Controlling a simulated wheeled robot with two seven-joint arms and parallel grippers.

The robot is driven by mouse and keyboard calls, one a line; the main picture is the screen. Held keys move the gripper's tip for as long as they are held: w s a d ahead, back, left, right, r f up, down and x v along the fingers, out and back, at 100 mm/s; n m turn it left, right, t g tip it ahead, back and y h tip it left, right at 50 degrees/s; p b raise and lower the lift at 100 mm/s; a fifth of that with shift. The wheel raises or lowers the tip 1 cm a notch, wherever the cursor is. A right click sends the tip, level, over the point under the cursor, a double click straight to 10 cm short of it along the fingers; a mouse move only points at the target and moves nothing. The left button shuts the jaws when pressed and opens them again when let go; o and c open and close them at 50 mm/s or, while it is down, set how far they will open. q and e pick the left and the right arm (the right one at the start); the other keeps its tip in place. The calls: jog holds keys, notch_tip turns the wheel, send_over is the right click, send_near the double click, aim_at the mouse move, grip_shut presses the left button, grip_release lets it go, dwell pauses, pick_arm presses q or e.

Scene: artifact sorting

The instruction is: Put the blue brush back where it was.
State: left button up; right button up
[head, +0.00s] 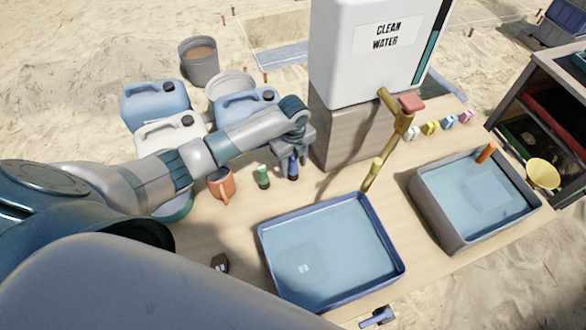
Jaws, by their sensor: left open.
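The blue brush (293,170) stands upright on the wooden table, behind the blue-rimmed basin. My left gripper (293,153) is directly above it and open, its fingers at the brush's upper end. The gripper hides part of the brush top, and I cannot tell whether the fingers touch it. A green brush-like item (263,177) stands upright just left of the blue one. My right gripper is out of view.
A blue-rimmed water basin (264,249) is in front, and a grey basin (431,212) with an orange-handled item is at right. The water tank (350,70) and brass tap (393,135) stand behind. A small blue item (377,318) lies at the front edge.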

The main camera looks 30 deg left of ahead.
pick_arm(q)
notch_tip(320, 180, up, 9)
jog(key=shift+r+b, duration=0.1)
jog(key=shift+b, duration=0.55)
dwell(0.4)
